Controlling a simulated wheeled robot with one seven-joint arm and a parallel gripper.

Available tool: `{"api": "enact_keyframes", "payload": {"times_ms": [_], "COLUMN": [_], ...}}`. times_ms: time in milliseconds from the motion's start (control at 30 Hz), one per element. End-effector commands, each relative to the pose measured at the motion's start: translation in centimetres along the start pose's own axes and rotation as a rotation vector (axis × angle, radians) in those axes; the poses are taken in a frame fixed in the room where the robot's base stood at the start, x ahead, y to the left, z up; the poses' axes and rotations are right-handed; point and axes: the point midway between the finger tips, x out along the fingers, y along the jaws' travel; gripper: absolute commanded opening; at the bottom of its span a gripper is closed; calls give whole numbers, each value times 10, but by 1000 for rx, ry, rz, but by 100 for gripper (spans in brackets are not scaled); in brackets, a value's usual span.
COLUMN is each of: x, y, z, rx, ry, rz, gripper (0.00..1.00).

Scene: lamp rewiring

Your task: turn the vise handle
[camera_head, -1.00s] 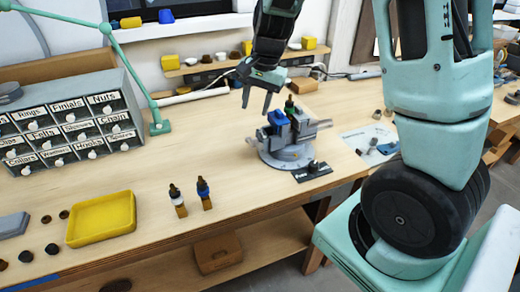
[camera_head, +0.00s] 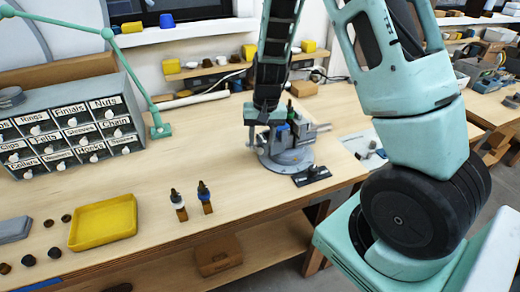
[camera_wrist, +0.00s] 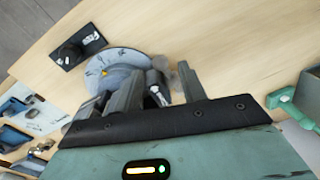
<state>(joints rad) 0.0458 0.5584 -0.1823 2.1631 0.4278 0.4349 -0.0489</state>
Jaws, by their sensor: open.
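The grey vise (camera_head: 290,156) stands on its round base on the wooden bench, with a blue block (camera_head: 279,126) and a green-topped bottle at its jaws. My gripper (camera_head: 260,135) is low at the vise's left side and partly covers it. In the wrist view my gripper (camera_wrist: 160,70) is open, its two fingers apart. Grey parts at the handle end of the vise (camera_wrist: 158,88) show between the fingers. The handle itself is hard to make out, and I cannot tell whether a finger touches it. The round base (camera_wrist: 108,62) lies beyond the left finger.
A black stand (camera_head: 312,175) sits in front of the vise. Two dropper bottles (camera_head: 204,197) and a yellow tray (camera_head: 103,222) are to the left. A labelled drawer cabinet (camera_head: 75,130) stands at the back left.

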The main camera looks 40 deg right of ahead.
Motion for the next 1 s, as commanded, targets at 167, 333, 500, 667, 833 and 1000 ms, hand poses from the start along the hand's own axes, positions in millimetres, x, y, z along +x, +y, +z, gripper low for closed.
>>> {"api": "enact_keyframes", "payload": {"times_ms": [167, 333, 500, 667, 833, 1000], "x": [31, 48, 55, 55, 55, 55], "y": [1, 0, 0, 0, 0, 0], "z": [1, 0, 0, 0, 0, 0], "rx": [2, 1, 1, 0, 1, 1], "ry": [-4, -1, 1, 1, 1, 1], "rz": [1, 0, 0, 0, 0, 0], "gripper": [41, 41, 41, 41, 16, 0]}}
